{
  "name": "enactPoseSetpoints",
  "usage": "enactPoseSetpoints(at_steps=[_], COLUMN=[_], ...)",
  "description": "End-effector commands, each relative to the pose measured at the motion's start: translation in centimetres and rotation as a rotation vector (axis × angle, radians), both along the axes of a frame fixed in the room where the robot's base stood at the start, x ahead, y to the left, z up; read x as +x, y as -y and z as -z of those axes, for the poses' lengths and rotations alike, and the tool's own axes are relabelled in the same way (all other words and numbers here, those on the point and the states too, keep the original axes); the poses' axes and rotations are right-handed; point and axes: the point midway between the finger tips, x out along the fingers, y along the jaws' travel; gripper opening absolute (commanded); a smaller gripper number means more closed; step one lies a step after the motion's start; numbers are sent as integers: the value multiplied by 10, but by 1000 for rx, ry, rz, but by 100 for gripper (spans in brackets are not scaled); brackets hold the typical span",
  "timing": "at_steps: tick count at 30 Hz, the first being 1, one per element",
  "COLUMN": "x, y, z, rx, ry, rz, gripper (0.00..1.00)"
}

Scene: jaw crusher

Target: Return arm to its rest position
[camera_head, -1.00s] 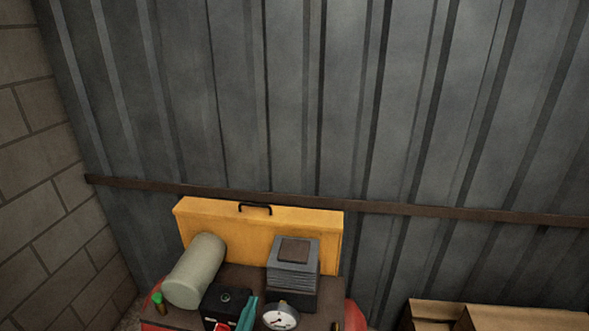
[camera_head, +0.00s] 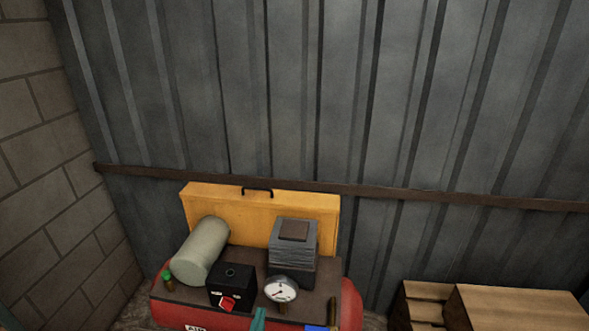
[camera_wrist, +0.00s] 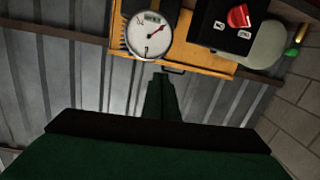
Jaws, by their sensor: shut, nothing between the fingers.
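My gripper (camera_wrist: 161,82) is shut and empty. In the wrist view its dark green fingers meet below the round white pressure gauge (camera_wrist: 147,37). In the head view only a teal tip (camera_head: 258,318) shows at the bottom edge, in front of the red air compressor (camera_head: 351,305) and just left of and below the gauge (camera_head: 281,289). I cannot tell from the pictures how far the tip is from the compressor.
The compressor carries a black box with a red switch (camera_head: 229,302), a grey cylinder (camera_head: 200,250) and a finned block (camera_head: 293,240). A yellow panel (camera_head: 225,208) stands behind. Wooden boxes (camera_head: 520,305) are at right. A metal wall (camera_head: 400,110) and block wall (camera_head: 35,130) close the corner.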

Motion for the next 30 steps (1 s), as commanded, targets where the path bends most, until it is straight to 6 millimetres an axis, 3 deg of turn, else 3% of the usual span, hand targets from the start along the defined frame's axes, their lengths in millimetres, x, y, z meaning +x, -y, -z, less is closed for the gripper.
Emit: enactPoseSetpoints(at_steps=[8, 16, 23, 30], x=[-45, -133, -215, -294], y=[32, 63, 77, 84], z=[40, 82, 92, 77], rx=[-64, -98, -71, -6], ry=[-60, -136, -173, -181], rz=[-71, -168, -209, -187], gripper=[0, 0, 0, 0])
